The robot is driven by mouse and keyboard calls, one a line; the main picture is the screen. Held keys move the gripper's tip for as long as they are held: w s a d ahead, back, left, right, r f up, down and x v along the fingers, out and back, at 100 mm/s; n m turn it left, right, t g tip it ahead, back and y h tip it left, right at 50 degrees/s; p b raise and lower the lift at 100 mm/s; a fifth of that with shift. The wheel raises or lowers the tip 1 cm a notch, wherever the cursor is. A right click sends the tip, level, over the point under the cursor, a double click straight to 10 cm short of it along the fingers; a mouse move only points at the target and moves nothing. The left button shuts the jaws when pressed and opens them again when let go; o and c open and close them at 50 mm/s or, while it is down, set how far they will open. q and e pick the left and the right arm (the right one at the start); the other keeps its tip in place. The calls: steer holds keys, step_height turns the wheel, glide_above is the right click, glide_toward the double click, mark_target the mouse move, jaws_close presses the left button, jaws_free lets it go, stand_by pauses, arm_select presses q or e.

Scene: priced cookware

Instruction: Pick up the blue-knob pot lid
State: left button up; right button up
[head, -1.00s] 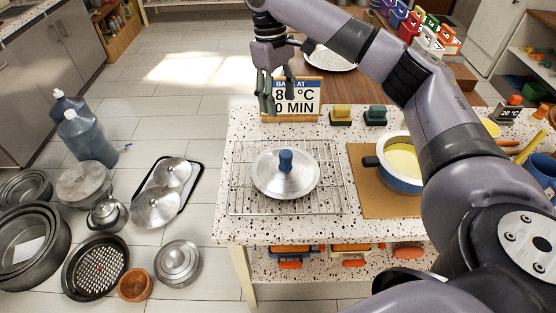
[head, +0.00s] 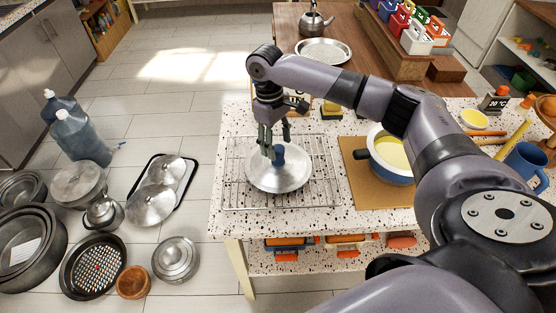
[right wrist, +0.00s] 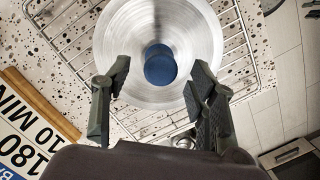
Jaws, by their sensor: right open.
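The pot lid (head: 291,181) is a round silver disc with a blue knob (head: 279,153). It lies on a wire rack (head: 326,196) on the speckled counter. My right gripper (head: 274,146) is open, just above and behind the knob, and partly covers it. In the right wrist view, the blue knob (right wrist: 160,66) shows ahead of the gap between the open fingers (right wrist: 158,90), with the lid (right wrist: 124,52) beyond it. Nothing is between the fingers. My left gripper does not show.
A blue pot (head: 396,177) with yellow contents stands on a brown board (head: 362,187) right of the rack. A sign (right wrist: 32,125) stands behind the rack. Several pans and lids, including a silver lid (head: 152,204), lie on the floor at left.

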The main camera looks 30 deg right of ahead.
mark_target(278, 158)
steer(key=shift+s+f, duration=0.25)
steer(key=shift+f, duration=0.95)
steer(key=shift+c, duration=0.5)
jaws_close()
